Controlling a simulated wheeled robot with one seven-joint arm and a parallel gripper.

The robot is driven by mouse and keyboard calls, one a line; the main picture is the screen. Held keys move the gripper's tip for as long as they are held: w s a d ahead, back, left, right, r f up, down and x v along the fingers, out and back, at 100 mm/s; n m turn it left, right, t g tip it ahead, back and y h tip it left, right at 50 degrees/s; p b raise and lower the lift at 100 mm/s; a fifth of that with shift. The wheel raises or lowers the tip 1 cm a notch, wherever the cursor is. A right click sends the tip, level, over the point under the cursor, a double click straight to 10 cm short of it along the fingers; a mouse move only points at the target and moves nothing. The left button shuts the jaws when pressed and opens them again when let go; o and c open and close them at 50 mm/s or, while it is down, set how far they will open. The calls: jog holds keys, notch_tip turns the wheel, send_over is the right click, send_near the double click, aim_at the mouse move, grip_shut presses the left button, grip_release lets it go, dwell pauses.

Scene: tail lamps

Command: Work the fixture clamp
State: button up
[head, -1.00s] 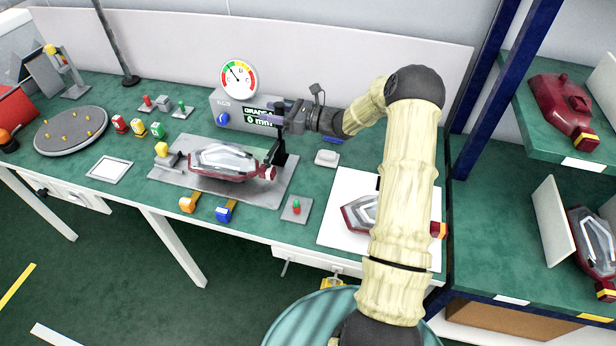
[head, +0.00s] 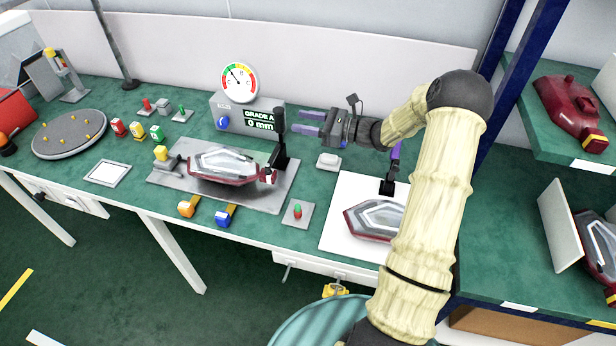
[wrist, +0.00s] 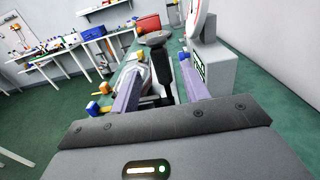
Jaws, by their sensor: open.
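A red and clear tail lamp (head: 224,165) lies on a grey fixture plate (head: 262,198). A black clamp (head: 280,150) with an upright handle stands at the lamp's right end. A smaller grey clamp with a yellow knob (head: 161,153) is at its left end. My gripper (head: 304,123) is open and empty, just right of the black clamp, with its fingers pointing left at it. In the wrist view, the black clamp handle (wrist: 157,62) with its round top shows beyond and between my open fingers (wrist: 158,78), apart from them.
A gauge box (head: 240,115) reading "GRADE A 0 mm" stands behind the plate. A button pad (head: 298,213) is in front. A second lamp (head: 375,220) lies on a white mat at right, with a black and purple upright (head: 390,180) behind it. Shelving bounds the right.

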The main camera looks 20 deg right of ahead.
jog(key=v, duration=0.8)
jog(key=s+a+n+g+h+p, duration=0.35)
jog(key=s+a+n+g, duration=0.35)
jog(key=a, duration=0.4)
jog(key=s+a+r+n+g+h+p, duration=0.1)
jog(key=s+r+n+h+p, duration=0.1)
jog(key=s+n+h, duration=0.1)
jog(key=s+a+r+n+g+h+p, duration=0.1)
jog(key=s+n+g+h+p, duration=0.1)
jog(key=s+n, duration=0.3)
jog(key=shift+s+r+h+p, duration=0.35)
jog(key=shift+s+h+p, duration=0.2)
jog(key=shift+s+h, duration=0.55)
jog(key=shift+s+a, duration=0.15)
jog(key=shift+s, duration=0.05)
jog(key=s+r+n+t+h+p, duration=0.2)
jog(key=s+r+n+h+p, duration=0.2)
jog(key=r+n, duration=0.3)
jog(key=s+n, duration=0.1)
jog(key=n, duration=0.1)
jog(key=shift+s+n+t, duration=0.3)
jog(key=shift+s+n, duration=0.1)
